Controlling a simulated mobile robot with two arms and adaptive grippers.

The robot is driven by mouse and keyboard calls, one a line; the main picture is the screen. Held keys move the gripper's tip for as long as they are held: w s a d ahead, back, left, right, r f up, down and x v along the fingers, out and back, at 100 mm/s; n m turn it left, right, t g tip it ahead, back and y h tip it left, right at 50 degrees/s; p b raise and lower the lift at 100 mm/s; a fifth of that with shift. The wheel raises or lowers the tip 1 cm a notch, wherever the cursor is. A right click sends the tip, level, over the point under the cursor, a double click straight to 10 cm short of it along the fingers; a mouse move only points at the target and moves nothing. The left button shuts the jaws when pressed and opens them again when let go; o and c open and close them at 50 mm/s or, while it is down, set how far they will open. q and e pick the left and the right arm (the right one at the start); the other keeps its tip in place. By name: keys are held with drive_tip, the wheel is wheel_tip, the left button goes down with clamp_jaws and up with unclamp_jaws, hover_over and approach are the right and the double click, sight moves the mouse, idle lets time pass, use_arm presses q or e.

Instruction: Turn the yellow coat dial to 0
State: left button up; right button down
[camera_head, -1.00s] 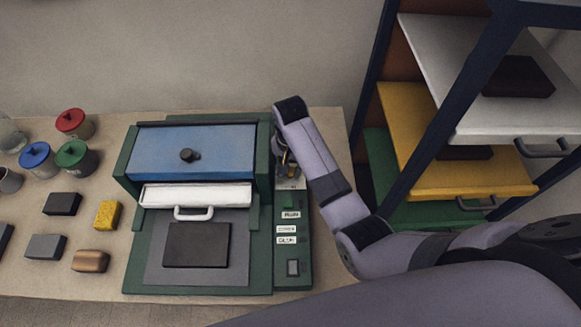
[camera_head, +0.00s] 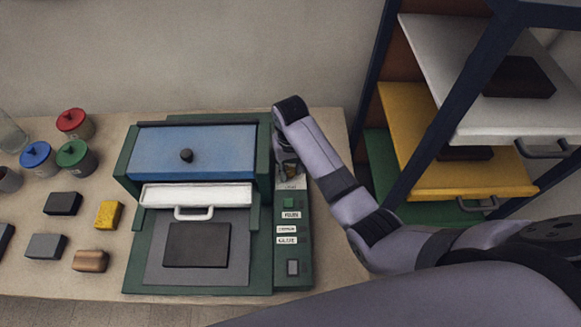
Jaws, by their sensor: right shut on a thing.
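A green machine with a blue lid (camera_head: 215,152) stands on the bench. Its control strip (camera_head: 306,255) runs down the right side, with a green button, labels and a switch. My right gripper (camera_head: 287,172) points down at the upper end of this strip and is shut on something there. A small yellowish bit, likely the yellow coat dial (camera_head: 291,176), shows at its fingertips. The dial's pointer and scale are too small and covered to read. My left gripper is not in view.
A white drawer (camera_head: 200,194) with a handle sits above a dark block (camera_head: 197,245) on the machine's bed. Lidded pots (camera_head: 73,157) and several small blocks (camera_head: 108,214) lie at left. A rack with a yellow shelf (camera_head: 415,125) stands at right.

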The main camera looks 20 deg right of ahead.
sight(290, 170)
drive_tip(key=shift+w+r, duration=0.2)
drive_tip(key=c, duration=1.7)
unclamp_jaws()
drive_tip(key=o, duration=0.4)
drive_tip(key=shift+s+f, duration=0.1)
drive_tip(key=shift+s, duration=0.05)
wheel_tip(290, 170, up, 12)
